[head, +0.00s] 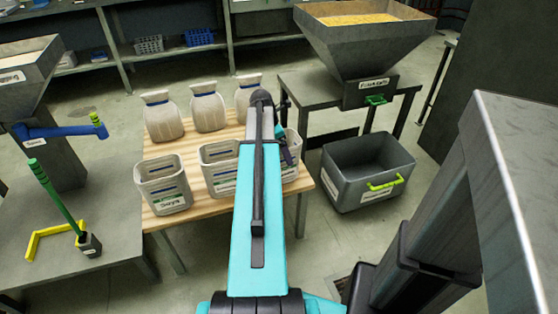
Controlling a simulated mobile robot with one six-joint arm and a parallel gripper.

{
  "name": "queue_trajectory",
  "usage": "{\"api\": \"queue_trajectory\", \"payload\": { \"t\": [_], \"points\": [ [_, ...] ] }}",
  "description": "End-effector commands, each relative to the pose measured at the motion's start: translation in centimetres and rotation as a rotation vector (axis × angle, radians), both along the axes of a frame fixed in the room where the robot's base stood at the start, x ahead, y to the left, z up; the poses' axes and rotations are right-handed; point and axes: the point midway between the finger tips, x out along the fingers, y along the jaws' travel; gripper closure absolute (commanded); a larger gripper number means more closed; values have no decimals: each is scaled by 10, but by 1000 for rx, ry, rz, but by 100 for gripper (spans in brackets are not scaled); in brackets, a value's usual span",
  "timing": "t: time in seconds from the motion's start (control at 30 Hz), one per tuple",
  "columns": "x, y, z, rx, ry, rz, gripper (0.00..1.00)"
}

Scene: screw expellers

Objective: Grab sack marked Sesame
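Three pale, tied sacks stand upright in a row at the back of a wooden table (148,222): the left sack (163,118), the middle sack (207,108) and the right sack (247,88). My arm partly covers the right sack. No writing on the sacks can be read, so I cannot tell which is Sesame. My gripper (285,143) is mostly hidden behind my arm, above the right part of the table. I cannot see its fingertips clearly or whether it holds anything.
Labelled grey bins stand along the table's front, including a left bin (163,186) and a middle bin (222,170). A hopper (365,45) on a stand is at the back right. A grey crate (350,180) with a yellow-green handle sits on the floor. A metal bench (105,255) is at left.

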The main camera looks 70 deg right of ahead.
Motion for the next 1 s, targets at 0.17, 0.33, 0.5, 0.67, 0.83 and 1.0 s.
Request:
{"api": "queue_trajectory", "payload": {
  "t": [0.17, 0.33, 0.5, 0.67, 0.83, 1.0],
  "points": [
    [0, 0, -1, 0, 0, 0, 0],
    [0, 0, -2, 1, 1, 1, 0],
    [1, 0, -3, 1, 1, 1, 0],
    [1, 0, -4, 0, 0, 1, 0],
    [1, 0, -4, 0, 0, 1, 0],
    [1, 0, -4, 0, 0, 1, 19]
  ]
}}
